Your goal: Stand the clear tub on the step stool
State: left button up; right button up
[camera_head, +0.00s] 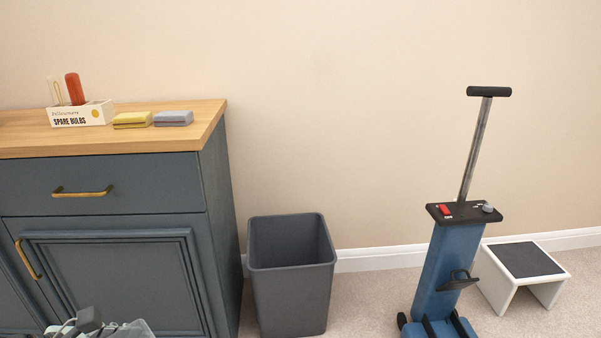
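The step stool (522,261), white with a dark top, stands on the carpet at the far right, partly behind a blue upright machine. Its visible top is bare. A clear, see-through rim that looks like the clear tub (138,329) shows at the bottom left edge, mostly cut off. Dark grey parts that look like my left gripper (88,321) are beside it, in front of the cabinet. Whether its fingers are closed on the tub cannot be made out. My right gripper is not in view.
A blue machine with a T-handle (447,262) stands left of the stool. A grey open bin (291,285) is beside the blue cabinet (105,185). On its wooden top are a bulb box (80,115) and two sponges, yellow (132,120) and grey (173,118). Carpet is clear between bin and machine.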

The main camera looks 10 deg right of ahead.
aim_at(523, 264)
jog(key=i+l+z, duration=0.1)
jog(key=l+z, duration=0.15)
jog(key=l, duration=0.25)
jog(key=i+l+z, duration=0.2)
jog(key=l, duration=0.35)
jog(key=i+l+z, duration=0.1)
jog(key=l+z, duration=0.15)
jog(key=l, duration=0.25)
jog(key=i+l+z, duration=0.25)
jog(key=l, duration=0.15)
jog(key=i+l+z, duration=0.2)
jog(key=l, duration=0.25)
jog(key=i+l+z, duration=0.25)
jog(key=i+l, duration=0.05)
jog(key=l, duration=0.05)
